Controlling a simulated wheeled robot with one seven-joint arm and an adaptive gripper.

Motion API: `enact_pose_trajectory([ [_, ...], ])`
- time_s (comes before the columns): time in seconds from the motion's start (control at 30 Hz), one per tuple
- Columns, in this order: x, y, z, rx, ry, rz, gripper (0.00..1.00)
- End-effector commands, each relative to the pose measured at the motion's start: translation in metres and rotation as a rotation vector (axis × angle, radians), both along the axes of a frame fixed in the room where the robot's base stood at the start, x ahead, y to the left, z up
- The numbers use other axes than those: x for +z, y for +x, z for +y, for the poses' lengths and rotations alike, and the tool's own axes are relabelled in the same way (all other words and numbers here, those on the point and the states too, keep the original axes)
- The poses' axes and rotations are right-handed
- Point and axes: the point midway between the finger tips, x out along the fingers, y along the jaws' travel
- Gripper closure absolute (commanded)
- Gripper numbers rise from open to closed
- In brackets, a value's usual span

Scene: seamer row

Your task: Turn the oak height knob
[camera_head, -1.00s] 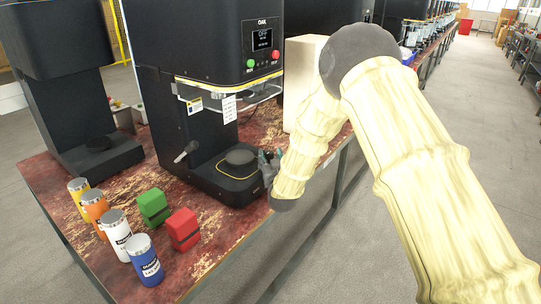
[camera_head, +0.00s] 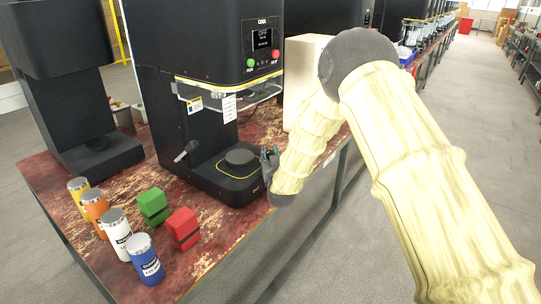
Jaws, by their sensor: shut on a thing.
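The oak machine (camera_head: 205,45) is a tall black seamer with OAK above its screen, which reads OFF. My gripper (camera_head: 268,165) is at the right side of this base, with my yellowish arm reaching in from the right. It is shut on the oak height knob at the base's side. The knob itself is hidden behind the fingers and wrist, so its angle cannot be seen.
A green block (camera_head: 153,206) and a red block (camera_head: 183,229) stand on the worn red bench (camera_head: 215,245). Several cans, including a blue one (camera_head: 144,259) and a white one (camera_head: 115,234), line the left front. A beige box (camera_head: 303,80) stands behind my wrist. The aisle right is clear.

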Motion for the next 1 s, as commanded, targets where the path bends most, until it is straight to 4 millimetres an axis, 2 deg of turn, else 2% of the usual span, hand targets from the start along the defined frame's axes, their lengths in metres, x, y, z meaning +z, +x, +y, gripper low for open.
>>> enact_pose_trajectory([
  [0.37,-0.0012,0.0004,-0.0035,0.112,0.000,-0.001,0.96],
  [1.0,-0.0013,0.0034,-0.0095,0.550,0.000,0.001,0.96],
])
